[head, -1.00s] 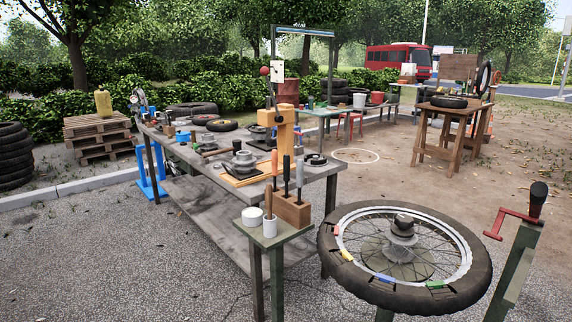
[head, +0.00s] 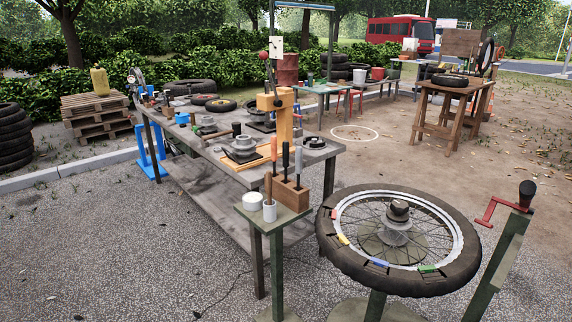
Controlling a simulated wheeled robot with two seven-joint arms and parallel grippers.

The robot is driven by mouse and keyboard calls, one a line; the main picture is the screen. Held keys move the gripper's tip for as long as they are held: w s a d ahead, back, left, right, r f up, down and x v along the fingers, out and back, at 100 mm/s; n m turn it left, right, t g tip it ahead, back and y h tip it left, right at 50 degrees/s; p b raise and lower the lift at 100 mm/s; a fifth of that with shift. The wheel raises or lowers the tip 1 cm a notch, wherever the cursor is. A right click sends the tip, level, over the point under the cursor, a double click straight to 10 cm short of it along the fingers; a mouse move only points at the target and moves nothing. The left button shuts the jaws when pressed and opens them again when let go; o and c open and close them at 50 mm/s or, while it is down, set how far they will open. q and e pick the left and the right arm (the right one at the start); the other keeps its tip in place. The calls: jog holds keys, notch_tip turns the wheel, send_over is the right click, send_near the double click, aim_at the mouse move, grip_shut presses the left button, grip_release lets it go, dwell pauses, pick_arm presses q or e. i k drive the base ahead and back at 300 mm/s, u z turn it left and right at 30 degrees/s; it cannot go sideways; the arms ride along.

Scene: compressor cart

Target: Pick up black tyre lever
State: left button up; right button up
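A wooden block (head: 290,197) stands on the small green stand beside the long workbench, with several upright levers in it. Neither of my grippers is in view.
A spoked wheel with tyre (head: 350,263) lies on a stand to the right. The long workbench (head: 215,170) behind is cluttered. Gravel in front is open.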

aim_at(285, 144)
jog(key=k, duration=0.8)
jog(key=u, duration=1.6)
jog(key=i, duration=2.2)
jog(key=z, duration=1.1)
jog(key=i, duration=1)
jog(key=z, duration=1.05)
